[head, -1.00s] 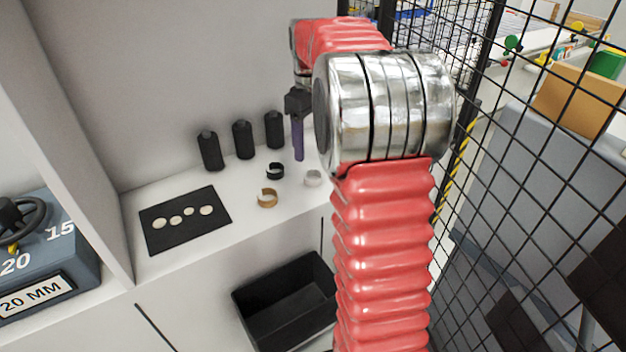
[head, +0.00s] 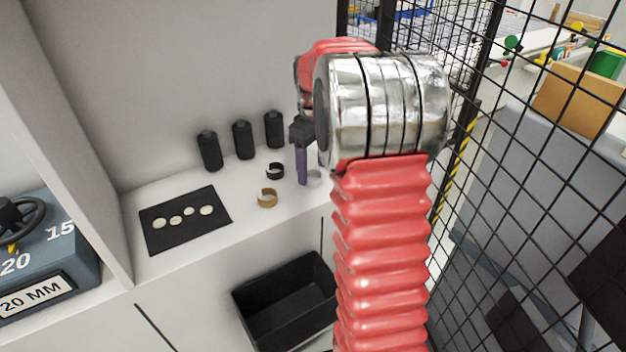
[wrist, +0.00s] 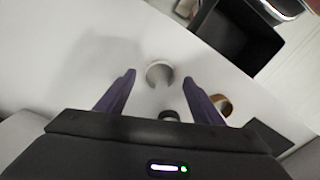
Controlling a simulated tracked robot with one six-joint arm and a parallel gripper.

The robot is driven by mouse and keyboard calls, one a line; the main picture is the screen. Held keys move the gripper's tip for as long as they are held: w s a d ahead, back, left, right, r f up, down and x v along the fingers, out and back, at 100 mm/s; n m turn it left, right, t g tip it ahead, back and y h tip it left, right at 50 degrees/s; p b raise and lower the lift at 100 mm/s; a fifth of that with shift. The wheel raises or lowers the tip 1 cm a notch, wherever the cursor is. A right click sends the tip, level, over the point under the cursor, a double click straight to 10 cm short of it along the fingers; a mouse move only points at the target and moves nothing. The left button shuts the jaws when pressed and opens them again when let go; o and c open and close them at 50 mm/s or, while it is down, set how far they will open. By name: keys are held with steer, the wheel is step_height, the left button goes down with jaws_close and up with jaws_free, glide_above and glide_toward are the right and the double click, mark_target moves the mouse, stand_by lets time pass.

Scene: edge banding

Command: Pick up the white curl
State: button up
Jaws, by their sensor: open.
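The white curl (wrist: 154,69) is a small open ring on the white shelf. In the wrist view it sits between the tips of my two purple fingers, with a gap on each side. In the head view the white curl (head: 315,179) is partly hidden behind my fingers. My gripper (wrist: 158,76) is open and empty. In the head view my gripper (head: 305,183) reaches down at the curl; whether the tips are level with it I cannot tell.
A brown curl (head: 267,198) and a black curl (head: 275,171) stand close by. Several black bottles (head: 243,140) stand along the back wall. A dark mat (head: 165,239) with several pale discs lies left. A black bin (head: 258,318) is below the shelf front; mesh fencing is right.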

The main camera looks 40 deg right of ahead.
steer(key=shift+f, duration=0.9)
steer(key=shift+c, duration=0.2)
steer(key=c, duration=1.1)
